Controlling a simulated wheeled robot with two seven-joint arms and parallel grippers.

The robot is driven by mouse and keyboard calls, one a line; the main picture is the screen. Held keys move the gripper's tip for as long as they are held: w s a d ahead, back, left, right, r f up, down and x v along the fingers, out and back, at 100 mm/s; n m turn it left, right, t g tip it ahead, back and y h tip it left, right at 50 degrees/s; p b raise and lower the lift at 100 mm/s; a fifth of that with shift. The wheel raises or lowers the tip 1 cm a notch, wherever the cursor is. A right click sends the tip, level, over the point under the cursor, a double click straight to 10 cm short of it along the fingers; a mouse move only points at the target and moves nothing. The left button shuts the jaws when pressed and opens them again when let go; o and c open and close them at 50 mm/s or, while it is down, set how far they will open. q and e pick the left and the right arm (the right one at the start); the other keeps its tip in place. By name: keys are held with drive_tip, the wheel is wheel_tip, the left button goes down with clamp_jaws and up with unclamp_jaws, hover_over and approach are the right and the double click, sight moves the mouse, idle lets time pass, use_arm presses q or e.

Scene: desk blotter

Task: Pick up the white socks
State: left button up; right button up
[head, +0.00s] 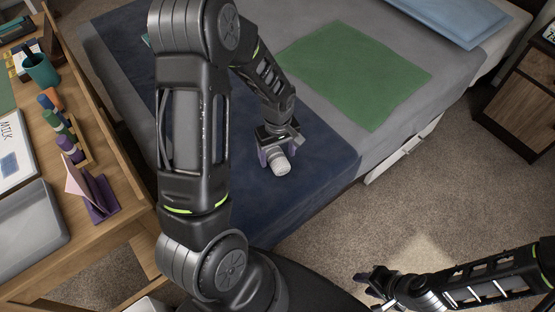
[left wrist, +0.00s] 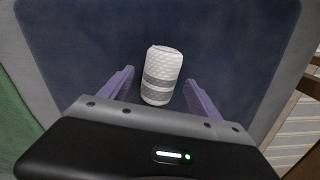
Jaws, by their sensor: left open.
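The white socks (head: 281,166) are a rolled bundle with grey bands, lying on the dark blue cloth (head: 310,185) on the bed. In the left wrist view the socks (left wrist: 162,75) lie ahead of and partly between the two purple fingers. My left gripper (head: 270,157) is open right at the socks, with a finger seen beside them in the head view. In the left wrist view my left gripper (left wrist: 158,92) shows gaps on both sides of the socks. My right gripper (head: 369,282) is low at the right, over the carpet, away from the bed; its opening is unclear.
A green cloth (head: 355,75) and a light blue folded item (head: 455,15) lie on the grey bed. A wooden desk (head: 125,190) with a cup, milk box, grey tray and small items stands at the left. A wooden cabinet (head: 520,95) stands at the right. Carpet (head: 420,200) is open between.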

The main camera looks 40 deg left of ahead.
sight(278, 156)
use_arm(q)
drive_tip(key=shift+f, duration=0.65)
drive_tip(key=shift+c, duration=0.2)
drive_tip(key=c, duration=1.4)
wheel_tip(278, 156, up, 10)
drive_tip(key=shift+r+p, duration=0.1)
drive_tip(key=shift+p, duration=0.35)
